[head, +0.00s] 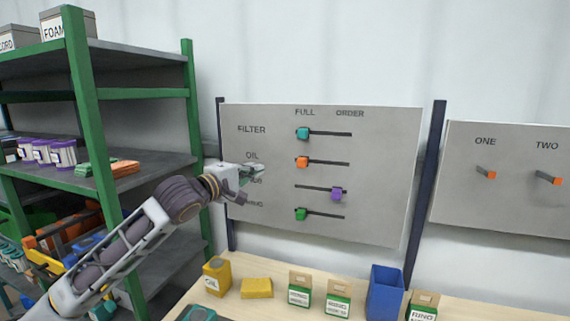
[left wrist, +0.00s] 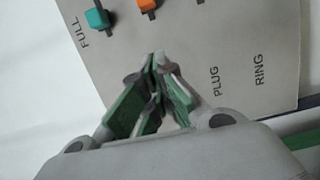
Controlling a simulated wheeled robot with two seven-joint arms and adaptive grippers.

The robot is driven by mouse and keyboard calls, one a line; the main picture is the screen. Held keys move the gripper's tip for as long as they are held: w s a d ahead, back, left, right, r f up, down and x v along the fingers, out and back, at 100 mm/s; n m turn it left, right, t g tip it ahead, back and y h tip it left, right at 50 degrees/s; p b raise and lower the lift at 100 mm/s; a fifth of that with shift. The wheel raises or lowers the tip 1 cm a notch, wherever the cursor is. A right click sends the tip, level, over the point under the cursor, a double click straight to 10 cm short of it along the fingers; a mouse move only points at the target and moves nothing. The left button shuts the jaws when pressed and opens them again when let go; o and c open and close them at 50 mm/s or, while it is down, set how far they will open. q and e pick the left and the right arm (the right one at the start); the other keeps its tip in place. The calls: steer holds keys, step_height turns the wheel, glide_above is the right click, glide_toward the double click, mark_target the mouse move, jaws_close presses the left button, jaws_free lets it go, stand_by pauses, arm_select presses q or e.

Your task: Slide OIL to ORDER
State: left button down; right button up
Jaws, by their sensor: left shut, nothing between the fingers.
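The grey slider board (head: 380,225) carries rows of sliders between FULL at left and ORDER at right. The OIL row's orange slider (head: 302,161) stands at the FULL end; it also shows at the top of the left wrist view (left wrist: 147,5). The teal FILTER slider (head: 303,134) and green bottom slider (head: 301,214) stand at FULL; the purple slider (head: 337,194) stands towards ORDER. My left gripper (head: 260,171) is shut and empty, left of the orange slider and apart from it, partly covering the row labels. Its closed fingertips show in the left wrist view (left wrist: 158,60). My right gripper is out of view.
A green shelf (head: 85,110) stands at left. The table (head: 260,310) below holds a yellow OIL can (head: 217,277), a sponge (head: 257,288), boxes and a blue bin (head: 385,292).

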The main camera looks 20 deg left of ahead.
mark_target(302, 162)
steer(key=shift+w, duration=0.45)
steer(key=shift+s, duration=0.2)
arm_select(q)
steer(key=shift+p+x, duration=1.3)
steer(key=shift+x, duration=3.75)
steer(key=d, duration=0.2)
steer(key=shift+s+d, duration=0.1)
steer(key=shift+d, duration=0.3)
steer(key=shift+d+p, duration=0.3)
steer(key=shift+d, duration=0.3)
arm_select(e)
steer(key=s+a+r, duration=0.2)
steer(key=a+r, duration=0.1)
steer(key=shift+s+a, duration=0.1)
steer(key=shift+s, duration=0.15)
